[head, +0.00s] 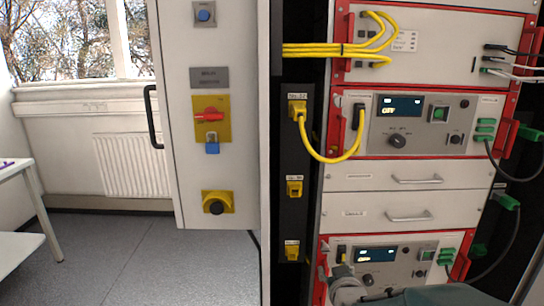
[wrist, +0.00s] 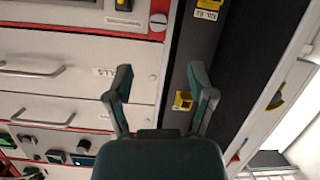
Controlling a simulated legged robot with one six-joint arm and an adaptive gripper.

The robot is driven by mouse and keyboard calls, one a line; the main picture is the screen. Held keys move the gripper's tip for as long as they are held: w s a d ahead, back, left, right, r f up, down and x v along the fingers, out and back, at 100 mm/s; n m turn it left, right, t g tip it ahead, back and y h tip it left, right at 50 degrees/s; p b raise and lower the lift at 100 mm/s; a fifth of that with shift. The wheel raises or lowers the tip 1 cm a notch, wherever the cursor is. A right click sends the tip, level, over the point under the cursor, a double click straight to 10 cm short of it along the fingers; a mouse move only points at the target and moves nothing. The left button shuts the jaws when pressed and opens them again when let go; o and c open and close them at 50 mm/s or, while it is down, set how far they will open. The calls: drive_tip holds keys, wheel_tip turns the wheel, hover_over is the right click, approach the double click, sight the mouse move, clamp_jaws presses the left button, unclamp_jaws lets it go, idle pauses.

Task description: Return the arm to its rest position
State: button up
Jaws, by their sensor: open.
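My gripper (wrist: 159,84) shows in the wrist view with its two dark green fingers spread apart and nothing between them. Behind the gap are the white drawer fronts of the battery cycler rack (wrist: 88,82) and a dark vertical strip with yellow sockets. In the head view, part of my grey and green arm (head: 440,297) shows at the bottom edge, in front of the lower instrument of the rack (head: 340,200). The fingertips cannot be made out there. No contact with the rack is visible.
The open cabinet door (head: 220,170) carries a red rotary switch (head: 208,115) with a blue padlock. Yellow cables (head: 330,50) and black cables (head: 490,160) hang at the rack front. A white table (head: 25,190) stands at far left; the floor (head: 130,250) between is clear.

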drive_tip(key=s+r+m+g, duration=0.1)
drive_tip(key=s+g, duration=0.3)
drive_tip(key=s, duration=0.8)
drive_tip(key=s+r+m+g, duration=0.1)
drive_tip(key=s+r+g, duration=0.3)
drive_tip(key=s, duration=0.9)
drive_tip(key=shift+s+r+g, duration=0.25)
drive_tip(key=shift+g, duration=0.25)
